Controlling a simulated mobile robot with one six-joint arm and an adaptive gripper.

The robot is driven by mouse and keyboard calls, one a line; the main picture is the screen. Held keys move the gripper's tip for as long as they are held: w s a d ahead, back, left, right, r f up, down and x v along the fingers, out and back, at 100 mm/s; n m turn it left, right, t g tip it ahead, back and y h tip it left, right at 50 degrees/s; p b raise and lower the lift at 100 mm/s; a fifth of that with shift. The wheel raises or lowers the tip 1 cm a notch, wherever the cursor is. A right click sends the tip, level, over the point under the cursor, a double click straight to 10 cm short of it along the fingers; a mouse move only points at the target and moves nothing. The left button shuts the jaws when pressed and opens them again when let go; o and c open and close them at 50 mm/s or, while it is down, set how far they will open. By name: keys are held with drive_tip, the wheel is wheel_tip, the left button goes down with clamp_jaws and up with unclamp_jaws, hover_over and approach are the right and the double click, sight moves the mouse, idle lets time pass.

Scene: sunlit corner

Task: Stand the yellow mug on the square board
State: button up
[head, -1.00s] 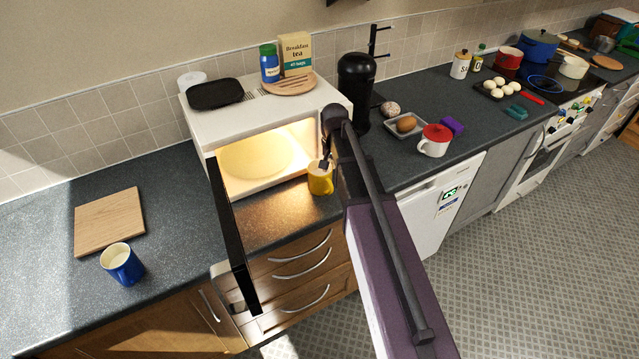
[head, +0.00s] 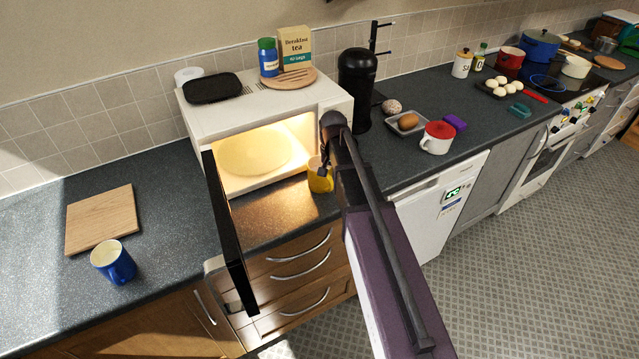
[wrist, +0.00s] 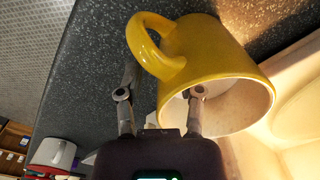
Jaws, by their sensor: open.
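The yellow mug (head: 320,178) stands on the dark worktop in front of the lit microwave, partly hidden by my arm. In the wrist view the mug (wrist: 205,50) fills the top, its mouth towards me and its handle at upper left. My gripper (wrist: 160,88) is open at the mug's rim. One finger reaches into the mouth, its tip hidden inside; the other is outside, on the handle side. In the head view my gripper (head: 324,160) is at the mug's top. The square wooden board (head: 101,219) lies bare on the worktop at left.
The microwave (head: 200,126) stands open, its dark door (head: 229,235) jutting forward between mug and board. A blue mug (head: 115,262) stands at the board's front right corner.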

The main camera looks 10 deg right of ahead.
drive_tip(key=shift+f, duration=0.35)
idle(0.4)
clamp_jaws()
